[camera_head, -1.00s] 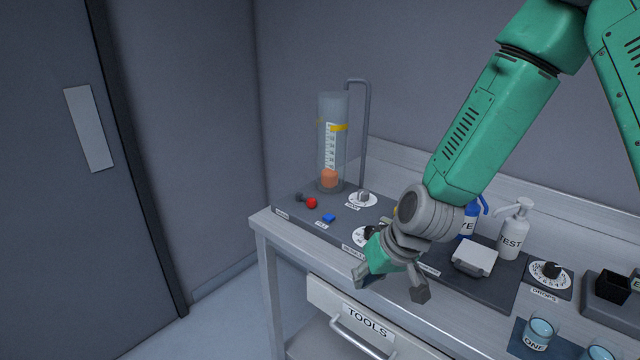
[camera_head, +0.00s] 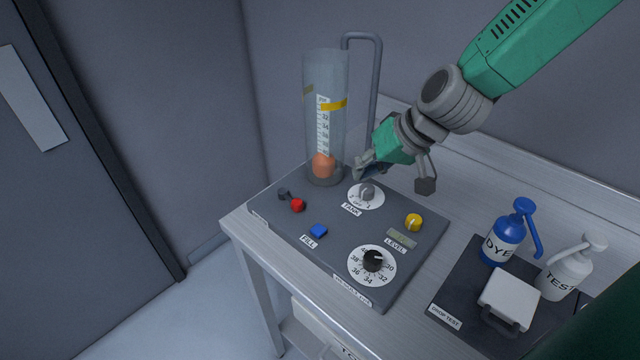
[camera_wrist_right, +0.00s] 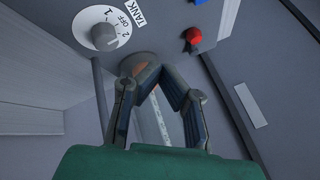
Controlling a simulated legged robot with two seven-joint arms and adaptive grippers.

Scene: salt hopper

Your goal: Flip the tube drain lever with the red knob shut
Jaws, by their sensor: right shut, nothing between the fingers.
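The drain lever's red knob (camera_head: 297,205) sits at the left end of the dark control panel, in front of the clear tube (camera_head: 325,115). Its short dark arm joins a grey pivot (camera_head: 284,194) behind and left of the knob. The red knob also shows in the right wrist view (camera_wrist_right: 193,36), beyond the fingers. My right gripper (camera_head: 395,175) is shut and empty, above the panel's back edge, right of the tube and apart from the lever. Its fingers (camera_wrist_right: 158,74) meet in the wrist view. My left gripper is not in view.
The panel also carries a TANK dial (camera_head: 367,192), a blue FILL button (camera_head: 318,230), a yellow knob (camera_head: 413,222) and a black-knobbed dial (camera_head: 373,262). A bent grey pipe (camera_head: 376,90) stands behind the tube. Blue DYE (camera_head: 503,240) and white TEST (camera_head: 568,275) bottles stand right.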

